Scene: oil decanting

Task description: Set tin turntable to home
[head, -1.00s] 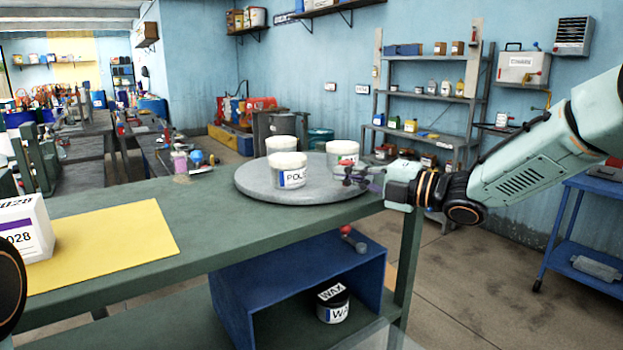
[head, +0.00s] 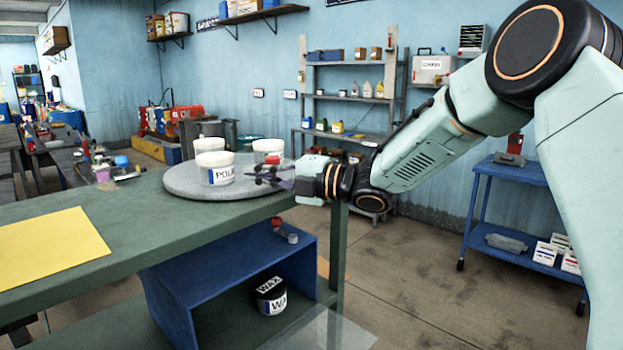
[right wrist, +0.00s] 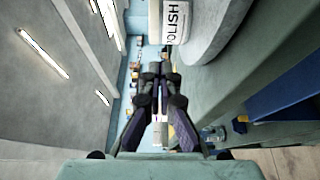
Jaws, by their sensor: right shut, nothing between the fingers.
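The tin turntable (head: 185,186) is a grey round disc on the green bench. Three white tins stand on it: a front one labelled POLISH (head: 216,172), a back left one (head: 209,144) and a back right one (head: 268,147). My right gripper (head: 262,173) is shut and empty at the disc's right side, in front of the back right tin. In the right wrist view, its fingers (right wrist: 160,80) are together, with a POLISH tin (right wrist: 173,25) and the disc (right wrist: 208,25) beyond to the upper right. I cannot tell whether they touch. My left gripper is out of view.
A yellow mat (head: 45,245) lies on the bench (head: 130,215) at left. A blue cart (head: 510,210) stands at right. Open floor lies between bench and cart.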

